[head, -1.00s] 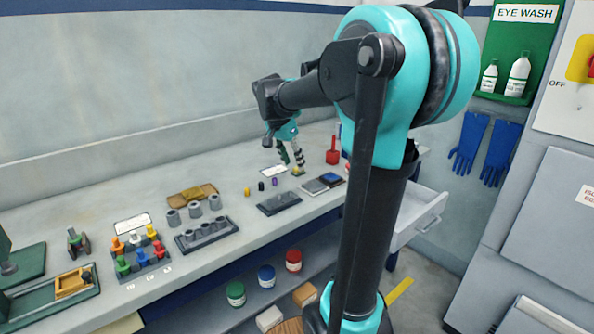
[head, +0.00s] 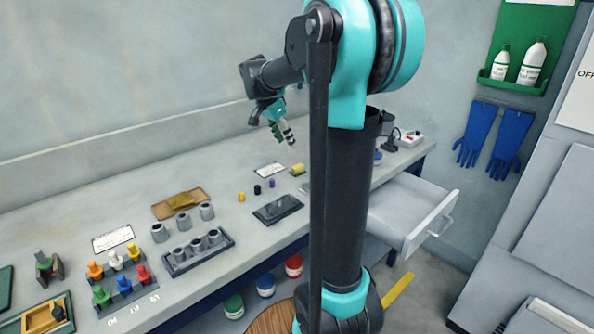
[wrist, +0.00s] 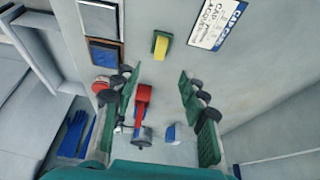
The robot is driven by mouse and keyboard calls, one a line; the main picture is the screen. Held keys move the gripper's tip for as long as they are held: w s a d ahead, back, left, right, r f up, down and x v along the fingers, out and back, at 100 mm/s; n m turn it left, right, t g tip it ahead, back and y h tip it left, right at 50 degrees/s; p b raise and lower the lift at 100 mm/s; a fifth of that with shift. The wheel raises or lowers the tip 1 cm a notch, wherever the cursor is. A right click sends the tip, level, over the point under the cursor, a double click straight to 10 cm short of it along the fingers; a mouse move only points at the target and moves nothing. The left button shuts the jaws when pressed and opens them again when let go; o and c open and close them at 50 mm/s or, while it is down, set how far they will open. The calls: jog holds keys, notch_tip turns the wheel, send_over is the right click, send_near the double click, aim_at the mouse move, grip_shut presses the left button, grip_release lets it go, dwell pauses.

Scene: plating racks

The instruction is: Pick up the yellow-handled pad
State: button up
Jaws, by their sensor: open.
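The yellow-handled pad (head: 298,169) lies on the bench. In the wrist view it is a yellow block with a green edge (wrist: 161,46), beyond the fingertips and roughly in line with the gap between them. My gripper (head: 286,134) is above the bench, a little up and left of the pad in the head view. In the wrist view my gripper (wrist: 160,76) has its green fingers spread wide with nothing held between them. The pad is apart from the fingers and fully visible.
A printed card (wrist: 217,22) lies beside the pad. Two flat trays (wrist: 104,52) and a red object (wrist: 141,100) are nearby. A dark plate (head: 278,209) and small pegs (head: 257,190) sit in front. An open drawer (head: 405,215) juts from the bench.

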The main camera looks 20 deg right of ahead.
send_over(297, 166)
jog(key=s+a, duration=0.1)
jog(key=a, duration=0.2)
jog(key=f, duration=0.7)
jog(key=shift+s+d, duration=0.1)
jog(key=shift+d, duration=0.15)
jog(key=shift+x, duration=2.7)
jog(key=shift+d+r, duration=0.1)
jog(key=shift+d, duration=0.05)
grip_shut()
